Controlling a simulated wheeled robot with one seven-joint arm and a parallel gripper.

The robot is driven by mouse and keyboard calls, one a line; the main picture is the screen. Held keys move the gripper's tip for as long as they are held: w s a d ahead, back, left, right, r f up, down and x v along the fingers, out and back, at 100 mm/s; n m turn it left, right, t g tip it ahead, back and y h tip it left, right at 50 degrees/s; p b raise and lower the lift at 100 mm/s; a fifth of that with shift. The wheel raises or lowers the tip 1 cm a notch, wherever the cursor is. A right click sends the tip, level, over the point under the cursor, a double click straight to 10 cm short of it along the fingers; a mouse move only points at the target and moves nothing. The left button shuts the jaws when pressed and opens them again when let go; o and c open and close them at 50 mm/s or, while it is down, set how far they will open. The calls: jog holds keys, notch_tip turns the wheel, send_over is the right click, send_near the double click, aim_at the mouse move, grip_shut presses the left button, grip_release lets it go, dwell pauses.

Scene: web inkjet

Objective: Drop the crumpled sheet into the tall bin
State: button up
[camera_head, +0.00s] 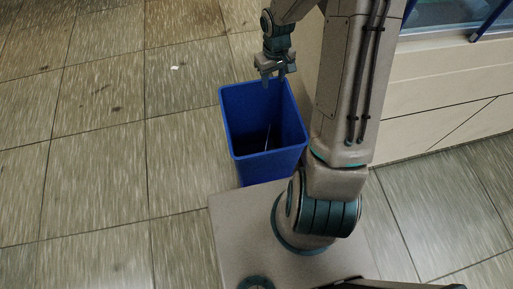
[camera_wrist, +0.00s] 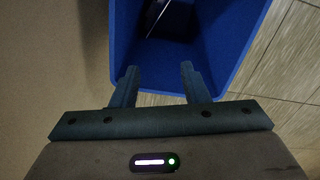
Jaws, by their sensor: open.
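The tall bin (camera_head: 229,125) is blue and open-topped, and stands upright on the floor in front of my base. Its wall and dark inside also fill the top of the wrist view (camera_wrist: 225,55). My gripper (camera_head: 273,82) is open and empty, pointing down over the bin's far rim; its two fingers show apart in the wrist view (camera_wrist: 158,72). A thin pale shape (camera_head: 268,136) lies inside the bin; I cannot tell if it is the crumpled sheet. A small white scrap (camera_head: 175,68) lies on the floor, left of and beyond the bin; it may be paper.
A beige panelled machine side (camera_head: 440,100) stands to the right of the bin and my arm. The tiled floor (camera_head: 100,160) to the left is open, with a few dark spots.

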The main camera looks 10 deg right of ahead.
notch_tip(320, 180, up, 8)
jog(key=p, duration=0.1)
jog(key=shift+f, duration=0.1)
dwell(0.4)
jog(key=s+a+r+m+t+p, duration=0.1)
jog(key=s+r+p, duration=0.6)
jog(key=r, duration=0.7)
jog(key=s+a+r+m+t+p, duration=0.1)
jog(key=s+a+r+m+p, duration=0.1)
jog(key=s+r+p, duration=0.6)
jog(key=s+r, duration=0.4)
jog(key=r, duration=0.2)
jog(key=shift+s+a+r+t, duration=0.2)
jog(key=shift+a+r+t, duration=0.05)
jog(key=shift+r+t, duration=0.15)
jog(key=shift+c, duration=0.3)
jog(key=shift+c, duration=0.2)
